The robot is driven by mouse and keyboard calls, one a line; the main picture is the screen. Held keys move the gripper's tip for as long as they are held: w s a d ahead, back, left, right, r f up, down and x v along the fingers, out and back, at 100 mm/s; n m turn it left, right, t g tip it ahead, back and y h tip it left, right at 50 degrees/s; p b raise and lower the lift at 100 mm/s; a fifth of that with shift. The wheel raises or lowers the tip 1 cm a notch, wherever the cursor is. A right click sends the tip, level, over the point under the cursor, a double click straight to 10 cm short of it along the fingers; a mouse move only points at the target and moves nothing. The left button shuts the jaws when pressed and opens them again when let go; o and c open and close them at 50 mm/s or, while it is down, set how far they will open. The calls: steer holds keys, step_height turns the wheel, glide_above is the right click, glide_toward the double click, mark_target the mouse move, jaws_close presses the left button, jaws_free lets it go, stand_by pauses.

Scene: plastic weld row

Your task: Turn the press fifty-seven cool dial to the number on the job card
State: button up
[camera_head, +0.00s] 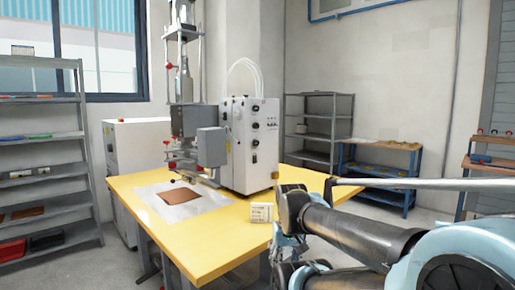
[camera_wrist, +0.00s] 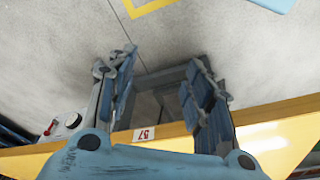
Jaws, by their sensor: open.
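The press (camera_head: 184,120) stands on the yellow table with a white control box (camera_head: 238,150) at its right. The box's front carries a column of small black dials (camera_head: 255,125). I cannot read which is the cool dial or where it points. A small cream card (camera_head: 261,212) stands near the table's right edge; its writing is too small to read. My gripper (camera_head: 288,243) is low beside the table's right edge, apart from the dials. In the wrist view my gripper (camera_wrist: 162,88) is open and empty. A label reading 57 (camera_wrist: 144,134) shows on the yellow edge.
The yellow table (camera_head: 215,245) holds a brown sheet (camera_head: 192,201) on a pale mat (camera_head: 160,200). Grey shelves (camera_head: 40,150) stand left, more shelves (camera_head: 318,125) and a blue-framed bench (camera_head: 380,170) behind right.

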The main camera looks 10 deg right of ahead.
mark_target(257, 143)
steer(key=w+a+r+n+t+y, duration=0.2)
steer(key=w+a+r+n+y, duration=0.15)
steer(key=w+r, duration=0.65)
steer(key=w+a+r+n+t+y, duration=0.2)
steer(key=w+r+y, duration=0.35)
steer(key=w, duration=0.75)
steer(key=w+d+r+n+t+y, duration=0.1)
steer(key=w+d+r+t, duration=0.3)
steer(key=w+d+r, duration=0.4)
steer(key=w+d+r+n+t+y, duration=0.1)
steer(key=w+d+r+t, duration=0.35)
steer(key=w+d, duration=0.5)
steer(key=x, duration=1.9)
steer(key=shift+a, duration=0.35)
steer(key=c, duration=1)
